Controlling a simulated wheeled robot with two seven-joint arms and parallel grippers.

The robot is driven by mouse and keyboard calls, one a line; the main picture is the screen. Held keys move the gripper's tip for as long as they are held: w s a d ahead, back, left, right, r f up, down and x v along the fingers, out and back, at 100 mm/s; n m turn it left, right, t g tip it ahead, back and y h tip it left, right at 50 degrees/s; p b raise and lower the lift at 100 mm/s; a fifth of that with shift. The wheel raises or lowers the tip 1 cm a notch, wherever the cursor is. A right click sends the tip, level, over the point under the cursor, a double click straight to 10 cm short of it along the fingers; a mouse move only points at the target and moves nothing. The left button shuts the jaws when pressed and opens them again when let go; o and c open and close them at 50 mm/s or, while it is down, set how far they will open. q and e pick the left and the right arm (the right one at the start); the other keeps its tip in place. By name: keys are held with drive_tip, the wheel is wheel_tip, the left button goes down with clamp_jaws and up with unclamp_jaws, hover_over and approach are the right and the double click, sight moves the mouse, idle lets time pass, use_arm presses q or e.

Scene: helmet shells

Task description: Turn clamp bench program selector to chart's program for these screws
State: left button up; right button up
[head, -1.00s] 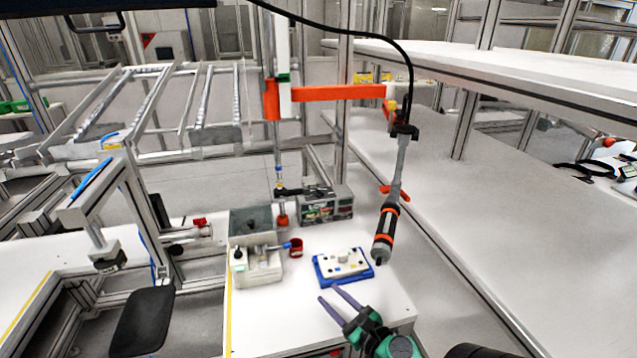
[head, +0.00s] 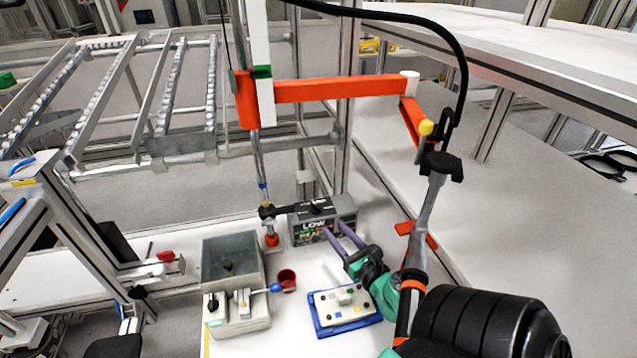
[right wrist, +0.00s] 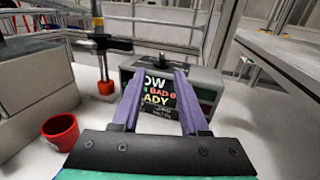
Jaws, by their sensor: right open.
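A grey control box (head: 345,210) stands at the back of the white bench, with a dark screen on its front reading "LOW" and a "READY"-like line, partly covered by my fingers. In the right wrist view the screen (right wrist: 158,100) shows "OW", "BAD 0" and "EADY" between the fingers. A small dark knob (right wrist: 162,59) stands on the box's top; its pointer setting is too small to read. My right gripper (head: 337,225) is open and empty, its purple fingers in front of the box, below the knob. No readable chart or loose screws are visible. My left gripper is out of view.
A grey fixture (head: 235,265) with a blue-tipped lever and a red cup (head: 287,279) stand left. A white block on a blue tray (head: 345,329) lies nearer me.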

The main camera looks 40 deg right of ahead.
sight(320, 211)
drive_tip(key=x, duration=0.3)
drive_tip(key=p+x, duration=0.1)
drive_tip(key=x, duration=0.2)
drive_tip(key=p+x, duration=0.1)
drive_tip(key=x, duration=0.2)
drive_tip(key=shift+w+d+f, duration=0.1)
drive_tip(key=shift+d+f, duration=0.15)
drive_tip(key=shift+d, duration=0.15)
drive_tip(key=shift+w, duration=0.25)
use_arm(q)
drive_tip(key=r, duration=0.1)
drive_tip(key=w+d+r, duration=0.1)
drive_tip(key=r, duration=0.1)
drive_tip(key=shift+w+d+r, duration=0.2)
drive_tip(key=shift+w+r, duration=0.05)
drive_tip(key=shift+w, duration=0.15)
